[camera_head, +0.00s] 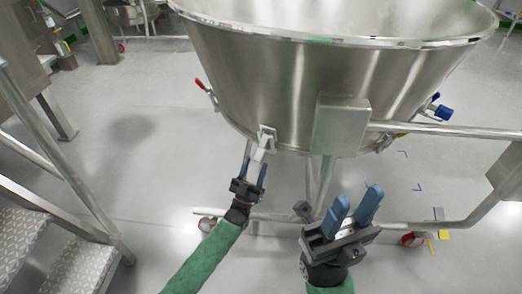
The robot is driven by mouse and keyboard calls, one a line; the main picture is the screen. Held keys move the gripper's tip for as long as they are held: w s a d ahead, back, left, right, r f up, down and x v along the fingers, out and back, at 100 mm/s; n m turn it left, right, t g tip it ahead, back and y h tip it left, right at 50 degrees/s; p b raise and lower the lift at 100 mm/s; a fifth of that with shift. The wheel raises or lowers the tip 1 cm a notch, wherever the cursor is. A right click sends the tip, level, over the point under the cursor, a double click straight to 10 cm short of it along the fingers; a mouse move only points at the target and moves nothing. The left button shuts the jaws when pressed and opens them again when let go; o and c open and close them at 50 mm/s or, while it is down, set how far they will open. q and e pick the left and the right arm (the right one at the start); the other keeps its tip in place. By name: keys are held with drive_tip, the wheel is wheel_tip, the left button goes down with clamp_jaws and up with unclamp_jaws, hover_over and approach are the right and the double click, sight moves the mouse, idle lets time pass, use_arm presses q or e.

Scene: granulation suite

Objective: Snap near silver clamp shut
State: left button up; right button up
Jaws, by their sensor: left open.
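The near silver clamp (265,137) is on the lower side of the large steel bowl (270,85), near the bottom edge. Its pale lever hangs down and outward from the bowl wall. My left gripper (254,165) is just below the clamp, with its blue fingers open on either side of the lever's lower end. Whether the fingers touch the lever cannot be told. My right gripper (355,198) is to the right, in front of the bowl's stand, with its two blue fingers apart and nothing seen between them.
A grey steel block (340,126) on the bowl's side and a rail (440,129) lie right of the clamp. A red-tipped handle (202,87) sticks out at the bowl's left. Metal steps (75,272) with a handrail stand at the left. The floor between is clear.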

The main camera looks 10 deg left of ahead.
sight(262, 148)
use_arm(q)
drive_tip(key=x, duration=0.6)
drive_tip(key=shift+w+d+r+b, duration=0.1)
drive_tip(key=shift+w+r+b, duration=0.15)
drive_tip(key=shift+b, duration=0.1)
clamp_jaws()
